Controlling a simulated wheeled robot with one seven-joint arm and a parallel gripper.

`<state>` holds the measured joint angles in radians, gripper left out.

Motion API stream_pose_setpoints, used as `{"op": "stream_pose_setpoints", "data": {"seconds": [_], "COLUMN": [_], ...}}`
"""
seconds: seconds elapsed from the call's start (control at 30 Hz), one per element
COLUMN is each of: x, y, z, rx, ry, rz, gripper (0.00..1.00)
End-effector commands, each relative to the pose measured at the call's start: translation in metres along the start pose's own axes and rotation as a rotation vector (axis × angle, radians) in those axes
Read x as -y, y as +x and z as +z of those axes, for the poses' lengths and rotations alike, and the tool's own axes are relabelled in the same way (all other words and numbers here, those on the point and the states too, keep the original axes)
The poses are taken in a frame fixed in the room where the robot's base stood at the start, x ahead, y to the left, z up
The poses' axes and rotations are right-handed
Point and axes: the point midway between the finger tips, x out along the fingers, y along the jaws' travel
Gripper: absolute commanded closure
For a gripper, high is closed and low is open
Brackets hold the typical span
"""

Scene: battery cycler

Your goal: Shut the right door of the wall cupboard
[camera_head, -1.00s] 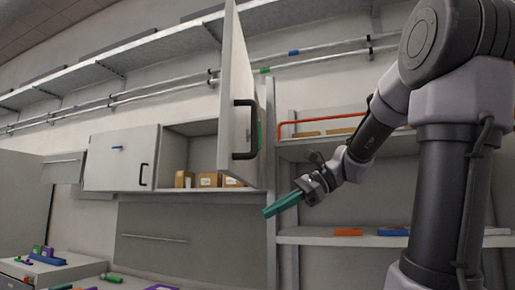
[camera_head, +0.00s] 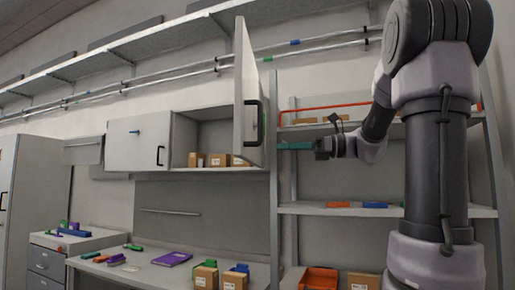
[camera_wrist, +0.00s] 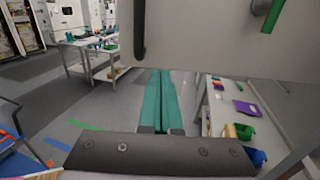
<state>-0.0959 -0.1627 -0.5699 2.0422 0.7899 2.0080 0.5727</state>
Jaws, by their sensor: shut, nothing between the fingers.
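The wall cupboard (camera_head: 222,113) has its grey right door (camera_head: 245,75) standing wide open, swung out toward me. Its black handle (camera_head: 260,122) faces the room. The left door (camera_head: 124,150) is shut. My gripper (camera_head: 281,146) has teal fingers, shut and empty, pointing left just right of the open door's lower part. In the wrist view the door panel (camera_wrist: 220,38) fills the upper right, and the handle shows at its left edge (camera_wrist: 139,35). The fingertips (camera_wrist: 160,72) end near the door's lower edge; I cannot tell whether they touch it.
Cardboard boxes (camera_head: 217,160) sit inside the cupboard's open right half. A shelf rack (camera_head: 330,209) with orange and blue items stands to the right, close to my arm. A bench (camera_head: 140,270) with coloured tools and bins is below. The floor (camera_wrist: 95,110) looks clear.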

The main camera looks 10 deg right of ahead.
Motion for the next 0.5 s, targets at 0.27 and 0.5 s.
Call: {"op": "stream_pose_setpoints", "data": {"seconds": [0.27,0.5], "x": [-0.001,-0.001], "y": [0.057,0.082], "z": [0.0,0.0], "rx": [-0.001,-0.001], "ry": [-0.001,0.0], "rz": [0.004,0.002], "gripper": [1.0,1.0]}}
